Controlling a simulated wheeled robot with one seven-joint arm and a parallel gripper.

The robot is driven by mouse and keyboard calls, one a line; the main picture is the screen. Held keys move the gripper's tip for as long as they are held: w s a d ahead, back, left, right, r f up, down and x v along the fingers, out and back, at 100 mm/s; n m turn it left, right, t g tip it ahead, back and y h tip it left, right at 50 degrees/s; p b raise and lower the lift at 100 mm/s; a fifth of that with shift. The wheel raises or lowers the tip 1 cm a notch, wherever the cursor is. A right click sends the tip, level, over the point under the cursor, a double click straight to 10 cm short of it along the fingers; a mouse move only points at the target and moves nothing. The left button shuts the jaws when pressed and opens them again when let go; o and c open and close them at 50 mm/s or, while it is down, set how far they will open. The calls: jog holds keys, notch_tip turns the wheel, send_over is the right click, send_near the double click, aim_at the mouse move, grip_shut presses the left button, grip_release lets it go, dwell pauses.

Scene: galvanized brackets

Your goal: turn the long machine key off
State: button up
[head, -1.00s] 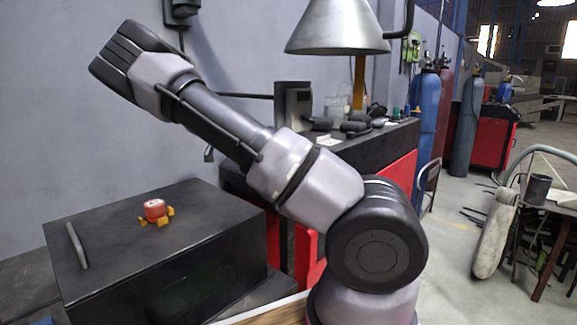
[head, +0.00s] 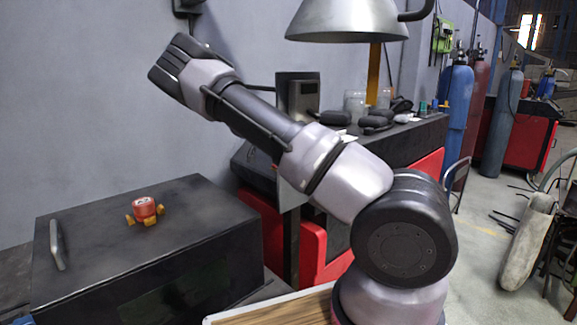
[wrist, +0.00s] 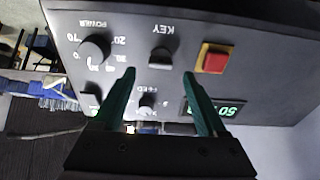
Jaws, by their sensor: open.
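In the wrist view a dark grey control panel shows upside down. The machine key (wrist: 160,58) is a dark knob at the word KEY, in the upper middle of the panel. My gripper (wrist: 159,73) is open, with two green fingers pointing at the panel. The fingertips lie to the left and right of the key in the picture, with nothing between them that I can see held. I cannot tell how far the tips are from the panel. In the head view my gripper cannot be seen.
Near the key are a POWER knob (wrist: 95,49), a red button on a yellow base (wrist: 214,58), a FEED knob (wrist: 147,103) and a green display (wrist: 226,110). In the head view a black box (head: 205,225) with a red-and-yellow object (head: 145,208) stands left of my arm.

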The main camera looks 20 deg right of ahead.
jog(key=shift+x, duration=1.85)
grip_shut()
